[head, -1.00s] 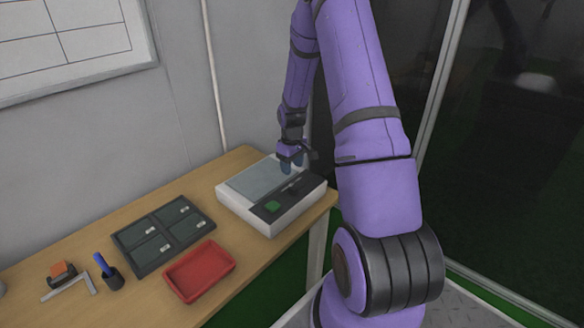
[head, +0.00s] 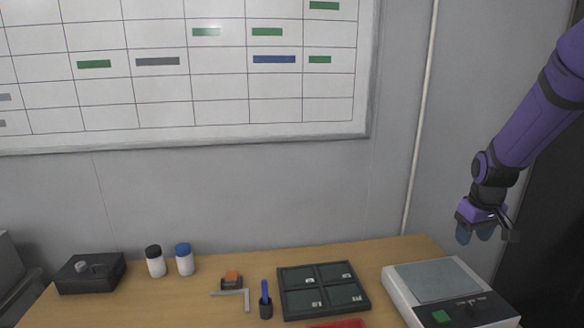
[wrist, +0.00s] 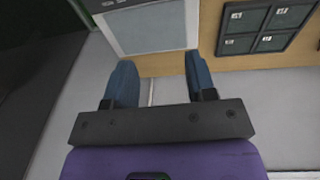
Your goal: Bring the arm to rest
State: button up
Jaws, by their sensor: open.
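My gripper (head: 476,234) hangs at the right in the head view, above the back right corner of the table, over or behind the white device with a grey top plate (head: 440,282). Its two blue fingers point down, apart, with nothing between them. In the wrist view the fingers (wrist: 160,84) are spread, with the device (wrist: 145,28) beyond them. My purple arm comes in from the upper right of the head view.
The wooden table (head: 180,305) holds a dark four-compartment tray (head: 322,290), a red tray (head: 338,324), a cup with a blue pen (head: 265,300), an L-shaped square (head: 245,297), an orange-topped block (head: 232,281), two bottles (head: 184,260) and a black box (head: 90,272). A whiteboard (head: 200,90) hangs behind.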

jog(key=s+a+r+t, duration=0.3)
jog(key=s+a+r, duration=1.25)
jog(key=r, duration=0.25)
jog(key=s+a+r, duration=0.1)
jog(key=s+a, duration=0.1)
jog(key=s, duration=0.6)
jog(key=shift+s+a+m+t+y, duration=0.15)
jog(key=shift+s+m+t+y, duration=0.15)
jog(key=shift+s+t+y, duration=0.1)
dwell(0.7)
